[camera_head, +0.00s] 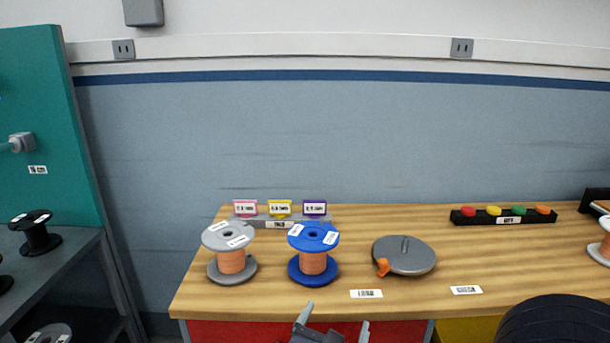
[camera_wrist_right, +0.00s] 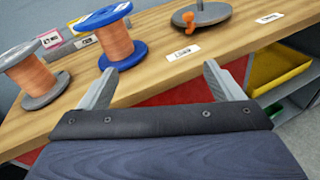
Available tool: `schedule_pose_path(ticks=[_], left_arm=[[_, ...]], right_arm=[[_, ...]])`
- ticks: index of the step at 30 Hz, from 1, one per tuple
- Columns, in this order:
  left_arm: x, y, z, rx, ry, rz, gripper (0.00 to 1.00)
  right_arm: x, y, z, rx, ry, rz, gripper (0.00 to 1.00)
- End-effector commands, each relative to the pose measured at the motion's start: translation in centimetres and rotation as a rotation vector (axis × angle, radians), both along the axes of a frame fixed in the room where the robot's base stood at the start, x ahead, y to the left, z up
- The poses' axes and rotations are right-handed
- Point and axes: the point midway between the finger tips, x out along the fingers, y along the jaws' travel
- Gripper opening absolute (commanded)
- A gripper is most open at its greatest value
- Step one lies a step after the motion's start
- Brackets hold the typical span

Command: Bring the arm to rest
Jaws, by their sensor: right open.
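My right gripper (camera_head: 332,330) shows at the bottom of the head view, in front of the wooden bench's front edge. In the right wrist view the right gripper (camera_wrist_right: 158,84) has its two grey fingers wide apart, with nothing between them. A grey spool (camera_head: 231,252) and a blue spool (camera_head: 313,254), both wound with copper wire, stand upright on the bench (camera_head: 340,280) beyond the gripper. A round grey plate with an orange knob (camera_head: 404,256) lies to their right. The gripper touches none of these. My left gripper is not in view.
A card holder (camera_head: 280,223) with pink, yellow and purple cards stands at the back. A black strip with coloured buttons (camera_head: 503,215) lies back right. Red and yellow bins (camera_wrist_right: 280,66) sit below the bench. A teal panel (camera_head: 45,120) and a dark shelf with spools are at left.

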Motion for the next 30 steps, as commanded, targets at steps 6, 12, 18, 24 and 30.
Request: schedule_pose_path(ticks=[6,12,18,24,30], left_arm=[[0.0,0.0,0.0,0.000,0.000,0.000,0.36],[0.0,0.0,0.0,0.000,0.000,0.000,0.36],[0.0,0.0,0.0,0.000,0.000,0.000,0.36],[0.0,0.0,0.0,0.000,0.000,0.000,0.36],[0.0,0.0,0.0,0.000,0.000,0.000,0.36]], right_arm=[[-1.0,-6.9,-1.2,0.220,0.094,-0.227,0.87],[-5.3,-15.3,-3.9,0.612,0.202,-0.598,0.87],[-14.6,-20.1,-7.3,1.295,0.249,-1.157,0.87],[-19.5,-18.4,-7.3,1.887,0.172,-1.531,0.87],[-20.9,-16.5,-5.7,2.314,0.062,-1.719,0.87]])
